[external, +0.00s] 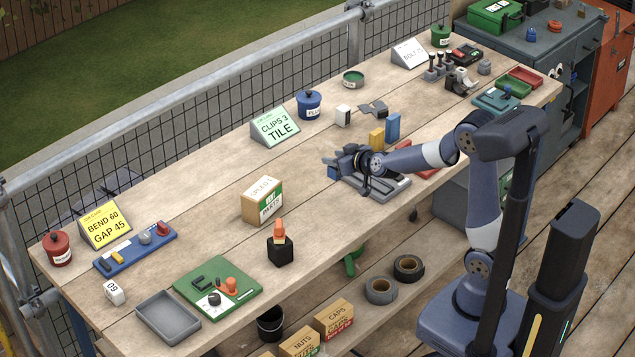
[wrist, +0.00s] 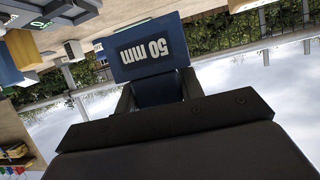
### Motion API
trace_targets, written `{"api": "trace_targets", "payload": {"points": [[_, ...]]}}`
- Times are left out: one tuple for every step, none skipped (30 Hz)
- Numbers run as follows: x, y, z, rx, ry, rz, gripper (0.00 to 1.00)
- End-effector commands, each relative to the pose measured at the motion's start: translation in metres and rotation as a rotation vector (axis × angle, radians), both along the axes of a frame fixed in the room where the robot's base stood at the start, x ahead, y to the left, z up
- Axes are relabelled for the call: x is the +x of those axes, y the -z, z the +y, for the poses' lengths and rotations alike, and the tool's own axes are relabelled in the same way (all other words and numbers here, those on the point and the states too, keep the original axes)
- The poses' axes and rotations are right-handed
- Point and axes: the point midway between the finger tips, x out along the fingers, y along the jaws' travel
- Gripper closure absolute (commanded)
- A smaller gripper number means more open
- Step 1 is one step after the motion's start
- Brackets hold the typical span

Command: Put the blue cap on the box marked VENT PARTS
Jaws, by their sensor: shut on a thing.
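My gripper (external: 338,163) is above the middle of the workbench, to the right of the cardboard box (external: 262,200) and apart from it. The box stands upright; PARTS can be read on its label, but the other word is unclear. In the wrist view my gripper (wrist: 158,92) is shut on a blue piece (wrist: 150,47) marked 50 mm. In the external view the held piece is small and partly hidden by my gripper. I cannot tell from its shape whether it is the blue cap.
A black holder with an orange top (external: 279,245) stands in front of the box. The CLIPS 3 TILE sign (external: 275,127) and a blue lidded pot (external: 309,104) stand behind. Yellow and blue blocks (external: 392,127) stand near my arm. Bare wood lies between gripper and box.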

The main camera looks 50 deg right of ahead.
Motion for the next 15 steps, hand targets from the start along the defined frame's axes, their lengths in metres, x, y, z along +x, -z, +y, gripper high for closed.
{"api": "trace_targets", "payload": {"points": [[0.012, -0.016, 0.013, 0.001, -0.028, -0.001, 0.85], [0.02, -0.022, 0.021, 0.001, -0.046, -0.001, 0.85], [0.031, -0.03, 0.033, 0.002, -0.071, -0.003, 0.85], [0.039, -0.036, 0.043, 0.003, -0.092, -0.002, 0.85], [0.048, -0.042, 0.054, 0.004, -0.112, -0.003, 0.85], [0.058, -0.05, 0.068, 0.004, -0.141, -0.004, 0.85], [0.066, -0.055, 0.079, 0.005, -0.161, -0.003, 0.85], [0.074, -0.059, 0.09, 0.004, -0.182, -0.003, 0.85], [0.082, -0.065, 0.104, 0.004, -0.207, -0.002, 0.85], [0.089, -0.069, 0.114, 0.004, -0.225, -0.002, 0.85], [0.094, -0.073, 0.124, 0.003, -0.242, -0.003, 0.85], [0.101, -0.077, 0.136, 0.002, -0.263, -0.001, 0.85], [0.105, -0.08, 0.145, 0.001, -0.279, -0.002, 0.85], [0.109, -0.082, 0.152, 0.001, -0.29, -0.002, 0.85], [0.114, -0.085, 0.161, 0.001, -0.305, 0.0, 0.85]]}}
